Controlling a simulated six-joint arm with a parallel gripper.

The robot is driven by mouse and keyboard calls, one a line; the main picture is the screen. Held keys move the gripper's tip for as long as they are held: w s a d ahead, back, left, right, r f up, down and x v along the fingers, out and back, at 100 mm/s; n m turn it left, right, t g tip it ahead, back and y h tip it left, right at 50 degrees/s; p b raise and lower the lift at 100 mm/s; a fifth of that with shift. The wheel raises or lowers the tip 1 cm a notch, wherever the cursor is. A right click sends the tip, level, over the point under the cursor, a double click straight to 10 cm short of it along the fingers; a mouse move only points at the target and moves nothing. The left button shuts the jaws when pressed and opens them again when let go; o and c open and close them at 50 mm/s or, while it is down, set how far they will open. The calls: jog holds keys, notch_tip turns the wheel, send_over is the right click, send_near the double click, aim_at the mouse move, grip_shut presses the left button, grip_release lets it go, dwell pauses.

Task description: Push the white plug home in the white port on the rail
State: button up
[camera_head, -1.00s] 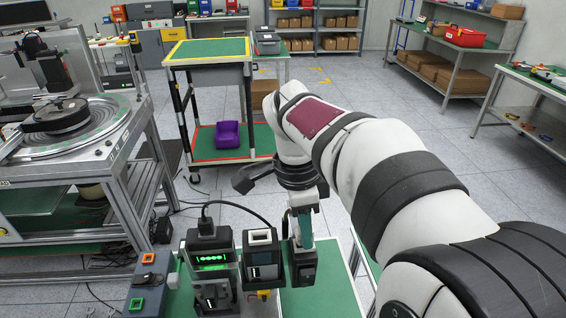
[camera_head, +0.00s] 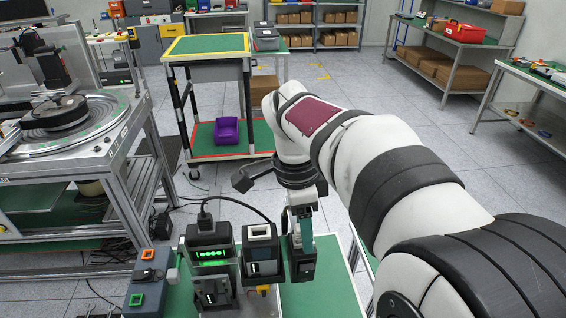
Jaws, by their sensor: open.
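My gripper (camera_head: 302,268) points down at the right of the bench-top devices, beside a dark module with a white-rimmed opening on top (camera_head: 260,232). The sensor-like module with a lit green display (camera_head: 211,254) stands to its left, with a black cable out of its top. I cannot pick out the white plug for certain. Which opening is the white port is also unclear, and the rail is hidden or too small to tell. My jaws are open; their tips are small and dark, and I cannot see anything between them.
A grey box with an orange-framed and a green-framed button (camera_head: 136,300) stands at the left. The green bench top (camera_head: 320,297) is clear on the right. A cart with a purple bin (camera_head: 227,131) stands behind.

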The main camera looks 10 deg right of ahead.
jog(key=shift+r, duration=0.15)
notch_tip(320, 180, up, 15)
jog(key=a, duration=0.2)
jog(key=shift+r, duration=0.2)
jog(key=s+f+n+y, duration=0.3)
jog(key=s+f+n, duration=0.9)
jog(key=s+f, duration=0.9)
jog(key=shift+s+f+n, duration=0.3)
jog(key=shift+s, duration=0.25)
jog(key=shift+o, duration=0.2)
